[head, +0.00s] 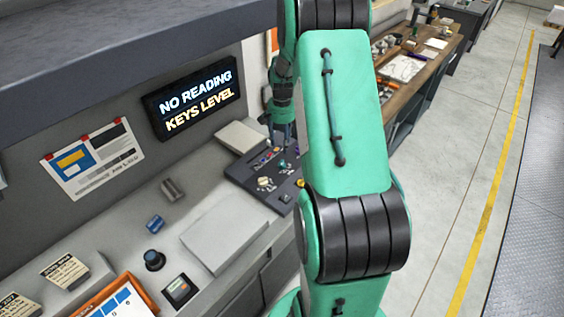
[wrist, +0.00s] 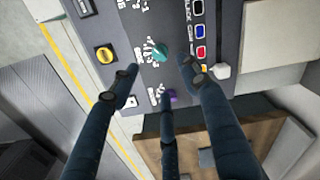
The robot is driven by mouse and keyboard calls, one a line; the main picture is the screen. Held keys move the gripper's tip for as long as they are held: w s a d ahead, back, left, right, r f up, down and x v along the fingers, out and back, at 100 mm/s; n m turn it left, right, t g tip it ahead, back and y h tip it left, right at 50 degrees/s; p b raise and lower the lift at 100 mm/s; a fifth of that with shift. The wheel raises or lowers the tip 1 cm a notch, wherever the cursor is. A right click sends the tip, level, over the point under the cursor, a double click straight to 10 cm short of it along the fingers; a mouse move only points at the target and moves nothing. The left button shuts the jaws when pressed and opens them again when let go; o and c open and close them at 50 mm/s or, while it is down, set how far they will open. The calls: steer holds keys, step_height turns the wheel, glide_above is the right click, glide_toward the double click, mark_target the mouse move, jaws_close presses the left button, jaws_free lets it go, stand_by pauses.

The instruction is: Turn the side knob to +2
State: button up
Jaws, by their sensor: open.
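A dark control panel (head: 240,173) lies on the counter in the head view and also fills the upper middle of the wrist view (wrist: 128,26). On it, the wrist view shows a teal knob (wrist: 160,51) with a printed scale beside it and a purple knob (wrist: 172,96) with another scale. I cannot read the scale marks or tell which knob is the side knob. My gripper (wrist: 158,72) is open and empty over the panel, its three dark fingers spread around the teal knob's area. Contact is not clear. The head view shows my gripper (head: 280,130) above the panel.
A yellow button (wrist: 104,54) and several coloured keys (wrist: 200,30) flank the knobs. A display (head: 195,98) on the wall reads "NO READING KEYS LEVEL". A pale flat box (head: 225,232) lies beside the panel. The floor aisle (head: 450,170) at the right is clear.

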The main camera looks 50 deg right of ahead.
mark_target(282, 162)
step_height(282, 162, down, 11)
steer(key=shift+f+b, duration=0.1)
steer(key=shift+b, duration=0.3)
steer(key=c, duration=1.2)
